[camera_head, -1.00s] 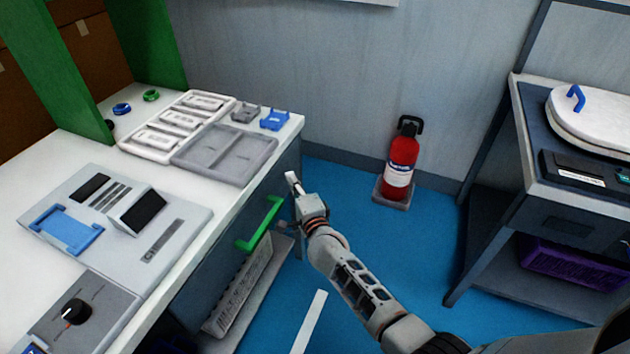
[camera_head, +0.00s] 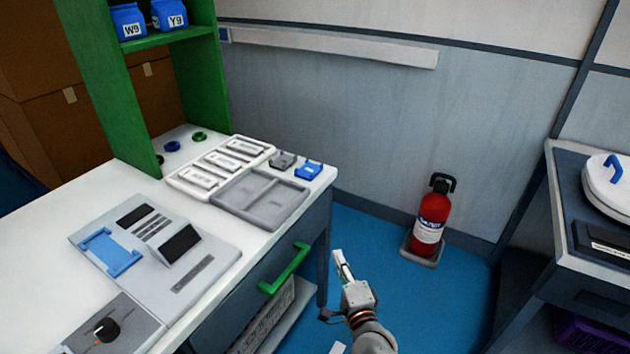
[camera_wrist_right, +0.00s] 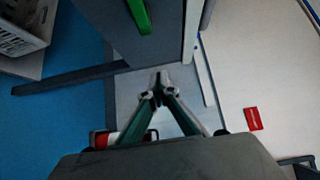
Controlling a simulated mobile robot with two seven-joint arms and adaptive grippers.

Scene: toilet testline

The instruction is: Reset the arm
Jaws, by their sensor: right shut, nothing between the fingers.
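My right gripper (camera_head: 341,264) is shut and empty. In the head view it is in the air over the blue floor, to the right of the green drawer handle (camera_head: 284,268) and apart from it. In the right wrist view the fingers of the right gripper (camera_wrist_right: 160,84) meet at their tips with nothing between them. The green handle also shows at the top of that view (camera_wrist_right: 139,14). My left gripper does not show in either view.
The white worktable (camera_head: 60,235) on the left bears a grey two-part tray (camera_head: 231,206) and a testing device (camera_head: 205,270). A red fire extinguisher (camera_head: 432,220) stands by the wall. Another bench (camera_head: 570,200) is at the right. The floor between is largely clear.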

